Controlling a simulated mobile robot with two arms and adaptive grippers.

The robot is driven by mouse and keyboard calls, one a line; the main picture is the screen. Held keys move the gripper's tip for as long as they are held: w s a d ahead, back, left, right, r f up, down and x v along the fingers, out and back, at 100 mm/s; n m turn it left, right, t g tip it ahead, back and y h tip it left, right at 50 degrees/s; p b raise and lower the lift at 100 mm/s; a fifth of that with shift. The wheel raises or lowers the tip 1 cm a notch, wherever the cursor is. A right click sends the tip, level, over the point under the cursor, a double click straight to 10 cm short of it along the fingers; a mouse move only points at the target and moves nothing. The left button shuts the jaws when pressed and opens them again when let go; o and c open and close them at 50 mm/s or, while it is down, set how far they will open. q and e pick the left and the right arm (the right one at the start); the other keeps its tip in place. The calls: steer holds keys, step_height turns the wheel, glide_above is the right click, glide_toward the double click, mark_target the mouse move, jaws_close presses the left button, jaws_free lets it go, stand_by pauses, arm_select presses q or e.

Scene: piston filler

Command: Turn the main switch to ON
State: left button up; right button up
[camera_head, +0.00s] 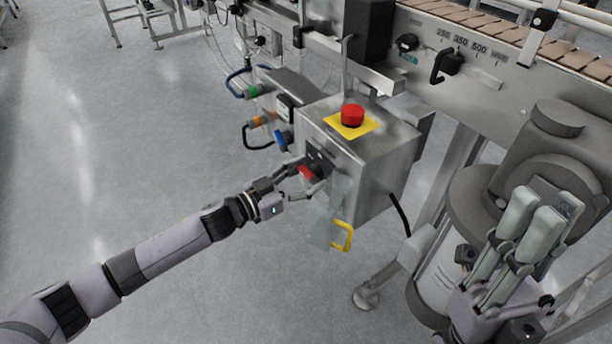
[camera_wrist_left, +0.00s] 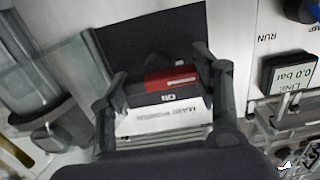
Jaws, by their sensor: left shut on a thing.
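The main switch has a red handle (camera_head: 306,173) on a dark plate on the left face of the steel control box (camera_head: 375,165). My left gripper (camera_head: 302,180) is at this switch, its fingers on either side of the handle. In the left wrist view the red handle (camera_wrist_left: 170,79) sits between the two fingers, which are shut on it. The handle's exact angle is hard to tell. My right gripper (camera_head: 534,222) is at the lower right, away from the switch, its fingers side by side; its opening is unclear.
A red emergency button (camera_head: 352,115) on a yellow plate tops the box. A clear flap (camera_head: 331,212) and yellow hook (camera_head: 344,237) hang beside the switch. Blue, orange and green fittings (camera_head: 252,91) sit behind. A conveyor (camera_head: 500,30) runs behind; the left floor is free.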

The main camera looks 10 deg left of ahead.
arm_select(q)
steer(key=shift+c, duration=0.7)
